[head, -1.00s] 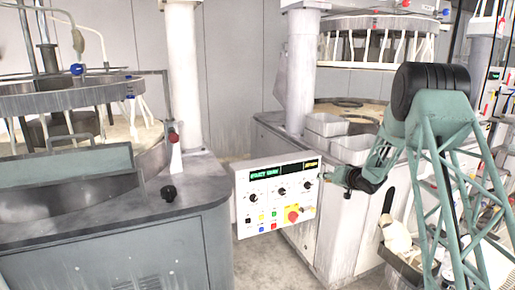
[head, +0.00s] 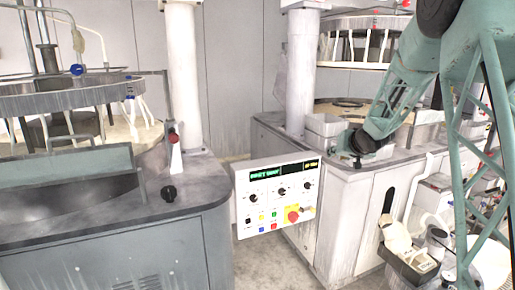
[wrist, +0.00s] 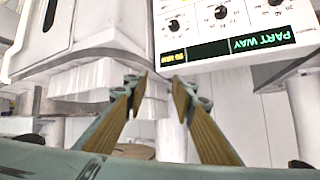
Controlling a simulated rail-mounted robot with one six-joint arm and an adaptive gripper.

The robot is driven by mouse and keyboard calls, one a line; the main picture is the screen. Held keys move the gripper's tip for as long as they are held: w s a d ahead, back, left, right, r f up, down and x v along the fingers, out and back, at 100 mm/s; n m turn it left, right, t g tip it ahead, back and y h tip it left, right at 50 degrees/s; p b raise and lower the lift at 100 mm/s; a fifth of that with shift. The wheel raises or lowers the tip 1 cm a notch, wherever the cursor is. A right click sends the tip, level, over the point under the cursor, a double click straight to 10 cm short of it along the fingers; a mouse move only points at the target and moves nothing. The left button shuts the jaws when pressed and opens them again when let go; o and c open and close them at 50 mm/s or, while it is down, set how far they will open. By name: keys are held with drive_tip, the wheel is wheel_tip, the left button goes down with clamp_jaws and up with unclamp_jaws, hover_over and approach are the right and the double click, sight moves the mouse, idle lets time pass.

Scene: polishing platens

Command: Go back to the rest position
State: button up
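My gripper (wrist: 160,88) shows in the wrist view with its two brown-sided fingers apart and nothing between them. In the head view my green arm reaches down from the upper right. Its wrist end is in front of the right machine's corner, above and right of the control panel (head: 275,195); the fingertips are hard to make out there. The panel is white, with a lit green display, black knobs, coloured buttons and a red stop knob on yellow. It also shows upside down at the top right of the wrist view (wrist: 230,28), with "PART WAY" on its display.
White bins (head: 325,125) stand on the edge of the right polishing machine (head: 345,185), near my wrist. A tray with bottles (head: 405,262) is at the lower right. Floor shows between the machines.

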drive_tip(key=s+a+r+g+h, duration=0.1)
drive_tip(key=s+r, duration=0.4)
drive_tip(key=s, duration=0.5)
drive_tip(key=s+a+r+g, duration=0.1)
drive_tip(key=s+r, duration=0.3)
drive_tip(key=s, duration=0.7)
drive_tip(key=s+a+r+g+h, duration=0.1)
drive_tip(key=s+r, duration=0.4)
drive_tip(key=s, duration=0.5)
drive_tip(key=s+a+f+g, duration=0.1)
drive_tip(key=s+a, duration=0.2)
drive_tip(key=s, duration=1.2)
drive_tip(key=s+a+f+n+g+y, duration=0.1)
drive_tip(key=s+a, duration=0.3)
drive_tip(key=s, duration=1.1)
drive_tip(key=s+a+f+n+g, duration=0.1)
drive_tip(key=s+a+f+g, duration=0.1)
drive_tip(key=s, duration=1.3)
drive_tip(key=shift+a+f+y, duration=0.25)
drive_tip(key=shift+a+y, duration=0.15)
drive_tip(key=shift+a, duration=0.25)
drive_tip(key=shift+w, duration=0.1)
